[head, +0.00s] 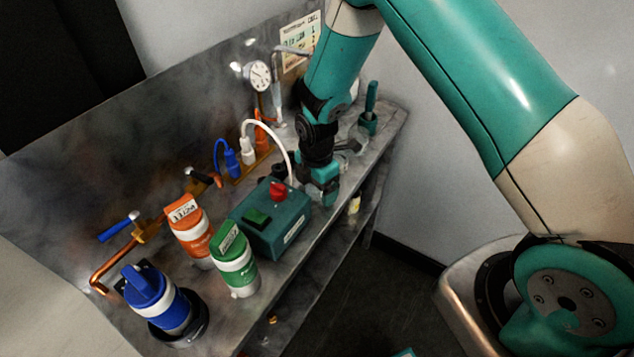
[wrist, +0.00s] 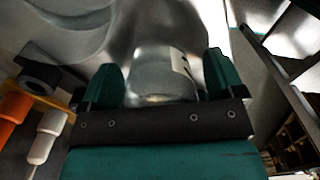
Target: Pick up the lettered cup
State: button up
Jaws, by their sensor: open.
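A pale, see-through or shiny cup (wrist: 150,78) with a dark mark on its side shows in the wrist view. It is between the two teal fingers of my gripper (wrist: 161,72), with a gap visible on the right side. The mark looks like part of a letter, but I cannot read it. My gripper is open around the cup; I cannot tell whether the left finger touches it.
A teal box (head: 270,232) with a red knob stands close left of my gripper. Orange (head: 190,232), green (head: 235,262) and blue (head: 158,300) containers stand at the near left. A gauge (head: 257,76) and coloured plugs are behind. The bench's front edge is close on the right.

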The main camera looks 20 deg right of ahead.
jog(key=c, duration=1)
jog(key=shift+c, duration=0.2)
jog(key=shift+r, duration=0.15)
